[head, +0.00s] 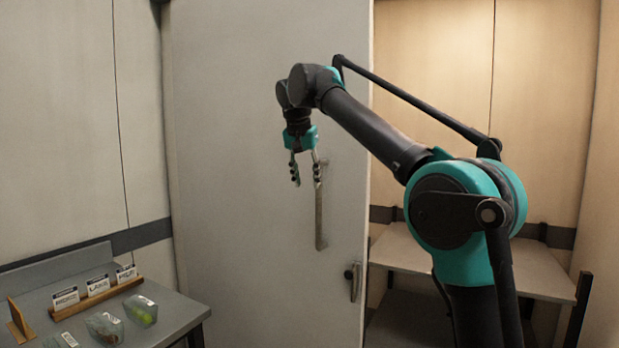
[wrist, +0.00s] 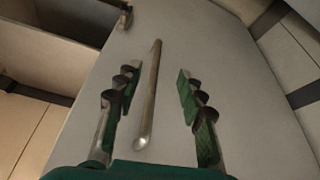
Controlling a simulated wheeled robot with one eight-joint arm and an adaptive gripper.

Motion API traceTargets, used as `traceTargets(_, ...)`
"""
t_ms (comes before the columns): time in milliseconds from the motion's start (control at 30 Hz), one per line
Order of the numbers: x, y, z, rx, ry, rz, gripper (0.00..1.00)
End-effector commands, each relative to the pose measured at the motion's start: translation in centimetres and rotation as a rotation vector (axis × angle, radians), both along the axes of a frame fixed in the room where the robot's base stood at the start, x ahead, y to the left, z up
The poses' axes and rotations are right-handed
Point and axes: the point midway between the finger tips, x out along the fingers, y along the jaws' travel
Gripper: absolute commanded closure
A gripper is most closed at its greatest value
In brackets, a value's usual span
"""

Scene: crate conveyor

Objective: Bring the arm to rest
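My gripper (head: 306,183) hangs fingers-down in front of a grey door (head: 240,120) in the head view. It is open and empty, with a clear gap between the two fingers, which also show in the wrist view (wrist: 160,110). A long metal pull bar (head: 320,222) on the door shows just below and right of the fingers. In the wrist view the bar (wrist: 149,95) shows between the fingers, and they look apart from it. How far the gripper is from the bar is hard to tell.
A grey table (head: 182,309) at the lower left carries a wooden rack (head: 112,290) with labelled cards and several clear packs (head: 142,310). A lever handle (head: 354,280) is on the door's right edge. Right of it, a shelf (head: 400,250) stands in a lit recess.

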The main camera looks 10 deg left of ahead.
Motion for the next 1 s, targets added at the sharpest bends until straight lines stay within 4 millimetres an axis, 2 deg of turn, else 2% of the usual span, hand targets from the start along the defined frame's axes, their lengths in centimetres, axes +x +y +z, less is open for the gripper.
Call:
traceTargets(367, -0.3, 0.0, 0.0, 0.0, 0.0, 0.0, 0.61)
traceTargets(467, 0.0, -0.7, -0.7, -0.001, 0.002, 0.001, 0.61)
traceTargets(533, 0.5, -2.0, -2.0, -0.002, 0.007, 0.001, 0.61)
traceTargets(667, 1.5, -6.3, -6.4, -0.003, 0.019, 0.01, 0.61)
traceTargets(767, 1.5, -10.5, -10.9, -0.002, 0.029, 0.021, 0.61)
traceTargets(867, 0.6, -14.8, -15.6, -0.001, 0.037, 0.032, 0.61)
traceTargets(1000, -2.1, -20.8, -22.5, 0.001, 0.043, 0.049, 0.61)
